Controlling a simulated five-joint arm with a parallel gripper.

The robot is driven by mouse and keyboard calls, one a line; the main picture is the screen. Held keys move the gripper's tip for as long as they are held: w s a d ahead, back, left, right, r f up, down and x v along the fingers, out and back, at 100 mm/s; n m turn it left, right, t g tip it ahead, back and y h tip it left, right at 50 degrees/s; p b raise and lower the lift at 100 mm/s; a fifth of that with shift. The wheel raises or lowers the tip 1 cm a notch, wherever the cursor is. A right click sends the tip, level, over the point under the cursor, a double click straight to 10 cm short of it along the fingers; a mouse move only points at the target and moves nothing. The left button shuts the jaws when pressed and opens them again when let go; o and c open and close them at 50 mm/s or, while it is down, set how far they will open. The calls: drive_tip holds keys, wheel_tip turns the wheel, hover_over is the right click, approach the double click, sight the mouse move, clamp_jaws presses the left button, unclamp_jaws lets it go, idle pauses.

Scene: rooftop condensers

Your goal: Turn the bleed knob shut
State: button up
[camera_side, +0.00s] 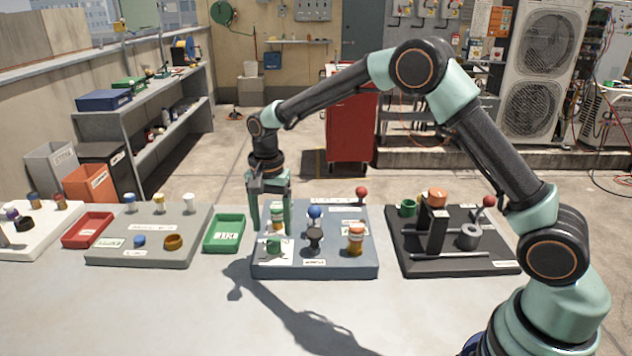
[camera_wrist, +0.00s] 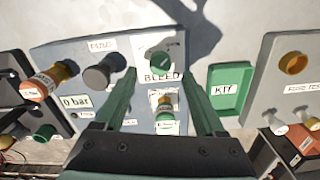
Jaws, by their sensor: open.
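The bleed knob (camera_side: 273,246) is a small green knob on a white label at the near left of the blue-grey panel (camera_side: 330,268). In the wrist view the green knob (camera_wrist: 160,62) sits beside the word BLEED, just beyond the fingertips. My gripper (camera_side: 271,229) points down above the panel's left part, open and empty. In the wrist view my gripper (camera_wrist: 158,74) has a finger on each side of the knob's line, apart from the knob. I cannot tell the knob's turn angle.
A banded bottle-like piece (camera_wrist: 165,108) stands close behind the knob, between the fingers' lines. A green KIT tray (camera_side: 224,234) lies left of the panel.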

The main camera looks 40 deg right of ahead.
sight(273, 241)
drive_tip(key=shift+f, duration=2.3)
clamp_jaws()
